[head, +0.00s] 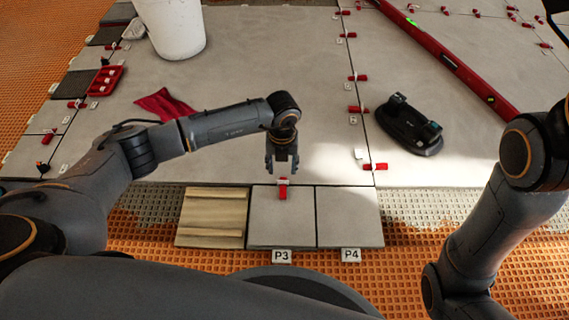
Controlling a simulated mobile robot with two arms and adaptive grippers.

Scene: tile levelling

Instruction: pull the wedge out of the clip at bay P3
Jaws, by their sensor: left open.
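The red wedge (283,192) sits in a small white clip (284,182) at the back edge of the grey tile at bay P3, behind the P3 label (282,256). My left gripper (282,170) is open and points down just behind the wedge, close above the large grey tile. Its fingers look empty. I cannot tell whether they touch the clip. My right arm shows at the right edge, but its gripper is not visible.
Bay P4's tile is at the right, with its label (351,255). A wooden board (212,217) lies left of P3. A red cloth (165,104), white bucket (172,28), black suction lifter (409,126), red level (450,62) and red tray (102,81) lie farther back.

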